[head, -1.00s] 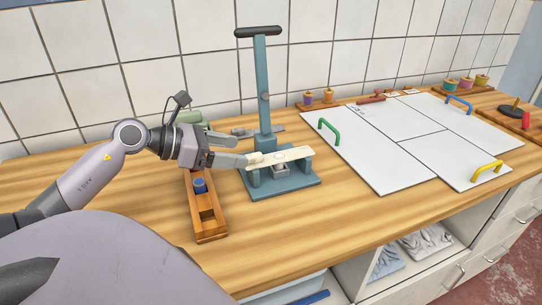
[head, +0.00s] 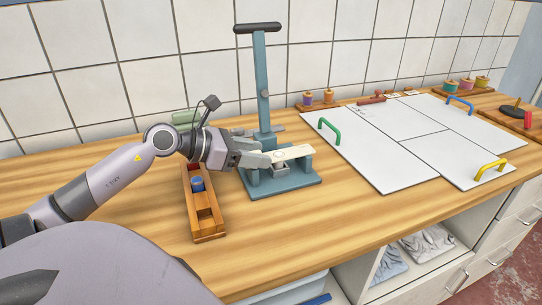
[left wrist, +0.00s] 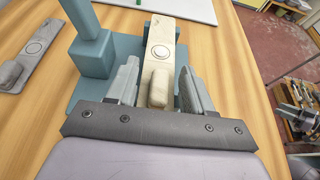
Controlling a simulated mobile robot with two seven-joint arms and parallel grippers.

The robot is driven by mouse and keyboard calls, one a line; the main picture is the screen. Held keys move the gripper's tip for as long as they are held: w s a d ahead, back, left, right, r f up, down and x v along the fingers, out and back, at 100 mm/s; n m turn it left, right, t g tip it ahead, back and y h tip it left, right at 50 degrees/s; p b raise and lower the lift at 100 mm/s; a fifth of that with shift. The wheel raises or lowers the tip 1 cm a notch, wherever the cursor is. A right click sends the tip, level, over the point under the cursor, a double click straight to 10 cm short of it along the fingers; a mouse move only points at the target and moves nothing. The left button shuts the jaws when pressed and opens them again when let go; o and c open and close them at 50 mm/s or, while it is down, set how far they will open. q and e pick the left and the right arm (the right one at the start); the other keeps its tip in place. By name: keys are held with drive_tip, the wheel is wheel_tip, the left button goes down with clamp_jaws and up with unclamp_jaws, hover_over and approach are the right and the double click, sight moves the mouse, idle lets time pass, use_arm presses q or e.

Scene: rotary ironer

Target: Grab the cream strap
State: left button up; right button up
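The cream strap (head: 292,153) lies across the top of a teal stand (head: 300,186) with a tall post and dark crossbar. In the left wrist view the strap (left wrist: 160,32) has a round button and a raised cream grip (left wrist: 158,88) at its near end. My left gripper (head: 268,158) is at the strap's left end. In the left wrist view its two fingers (left wrist: 158,70) stand apart, one on each side of the raised grip, with narrow gaps. In the head view the fingers hide part of the strap's left end.
A wooden tray (head: 208,229) with a blue knob (head: 197,184) stands left of the stand. White panels (head: 405,134) with green, blue and yellow handles lie to the right. A grey metal piece (left wrist: 28,66) lies beside the stand. The tabletop in front is clear.

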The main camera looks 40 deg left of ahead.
use_arm(q)
drive_tip(key=c, duration=0.6)
drive_tip(key=shift+c, duration=0.2)
